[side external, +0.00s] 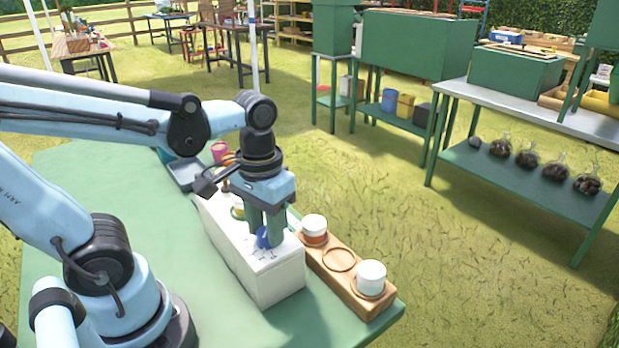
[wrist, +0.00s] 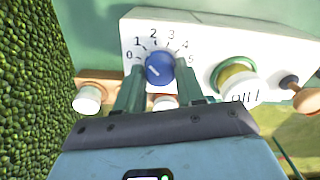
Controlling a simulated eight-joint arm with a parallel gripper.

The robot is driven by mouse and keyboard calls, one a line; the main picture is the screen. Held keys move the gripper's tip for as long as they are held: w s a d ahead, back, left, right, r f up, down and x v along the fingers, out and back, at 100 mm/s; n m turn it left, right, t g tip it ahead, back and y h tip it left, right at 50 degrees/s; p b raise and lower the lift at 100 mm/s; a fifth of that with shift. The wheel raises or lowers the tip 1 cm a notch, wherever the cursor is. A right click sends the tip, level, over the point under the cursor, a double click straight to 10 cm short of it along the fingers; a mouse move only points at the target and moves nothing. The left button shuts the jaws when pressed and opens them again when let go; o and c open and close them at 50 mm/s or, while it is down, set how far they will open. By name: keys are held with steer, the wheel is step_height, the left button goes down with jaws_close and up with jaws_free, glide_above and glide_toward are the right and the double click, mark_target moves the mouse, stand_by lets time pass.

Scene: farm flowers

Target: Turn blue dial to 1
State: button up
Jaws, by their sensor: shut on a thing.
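The blue dial (wrist: 160,68) sits on the face of a white box (wrist: 220,35), inside an arc of printed numbers from 0 to 5. A short white mark shows on the dial's lower left in the wrist view; I cannot tell exactly which number it lines up with. My gripper (wrist: 160,75) has one green finger on each side of the dial and is shut on it. In the side view, my gripper (side external: 265,232) points down onto the box (side external: 275,285), and the blue dial (side external: 262,239) partly shows between the fingers.
A yellow-green knob (wrist: 232,72) and a wooden-handled lever (wrist: 300,95) are on the same box. A wooden rack (side external: 345,285) with white-lidded jars (side external: 370,275) stands beside it. The green table (side external: 215,310) is clear in front of the box.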

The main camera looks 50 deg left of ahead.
steer(key=o, duration=1)
steer(key=shift+o, duration=0.2)
steer(key=shift+r, duration=0.1)
step_height(320, 180, up, 12)
steer(key=w+f+m+t, duration=0.3)
steer(key=w+f+t, duration=0.2)
steer(key=f, duration=0.5)
steer(key=shift+w+a+t, duration=0.3)
steer(key=shift+a+t, duration=0.15)
steer(key=shift+t, duration=0.65)
